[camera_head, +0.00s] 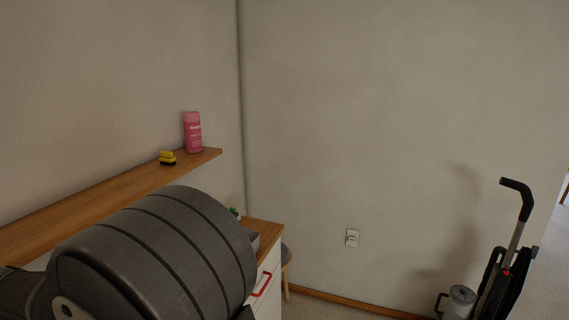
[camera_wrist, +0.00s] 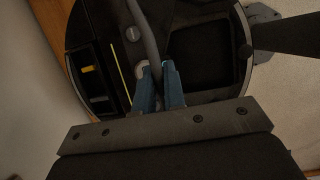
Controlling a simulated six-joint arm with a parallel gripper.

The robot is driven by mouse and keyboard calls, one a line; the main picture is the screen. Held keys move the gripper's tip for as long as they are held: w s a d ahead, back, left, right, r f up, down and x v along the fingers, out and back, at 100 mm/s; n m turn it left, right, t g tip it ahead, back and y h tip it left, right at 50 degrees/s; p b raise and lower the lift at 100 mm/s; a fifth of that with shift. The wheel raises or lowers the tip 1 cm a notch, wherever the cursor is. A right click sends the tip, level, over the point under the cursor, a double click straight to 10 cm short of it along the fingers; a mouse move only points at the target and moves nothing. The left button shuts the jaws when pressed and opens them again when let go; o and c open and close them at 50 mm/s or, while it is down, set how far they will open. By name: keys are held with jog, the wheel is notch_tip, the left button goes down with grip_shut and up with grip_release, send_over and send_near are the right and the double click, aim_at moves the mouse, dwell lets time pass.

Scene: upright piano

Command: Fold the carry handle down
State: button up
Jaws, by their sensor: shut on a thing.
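The carry handle (camera_wrist: 150,33) shows in the wrist view as a grey curved bar running down from the top edge. It crosses a round dark body (camera_wrist: 205,97) with a pale rim, recesses and a small yellow part. My gripper (camera_wrist: 157,68) has its two blue fingers closed on the handle's lower stretch, over the middle of the round body. The handle's exact tilt cannot be told from this angle. In the head view, my arm hides the handle and gripper.
In the head view, a wooden shelf (camera_head: 110,198) holds a pink bottle (camera_head: 192,133) and a yellow-black block (camera_head: 167,158). A white cabinet (camera_head: 266,272) stands in the corner. An upright vacuum cleaner (camera_head: 503,280) stands right. A dark bar (camera_wrist: 295,36) lies right in the wrist view.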

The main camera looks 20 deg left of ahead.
jog(key=shift+d, duration=0.1)
jog(key=shift+s+d+f, duration=0.1)
jog(key=shift+d+f, duration=0.25)
jog(key=shift+d, duration=0.3)
jog(key=shift+s+d+f, duration=0.1)
jog(key=shift+d+f, duration=0.45)
jog(key=shift+d, duration=0.1)
jog(key=o, duration=0.5)
jog(key=shift+r, duration=0.1)
jog(key=shift+v, duration=2.9)
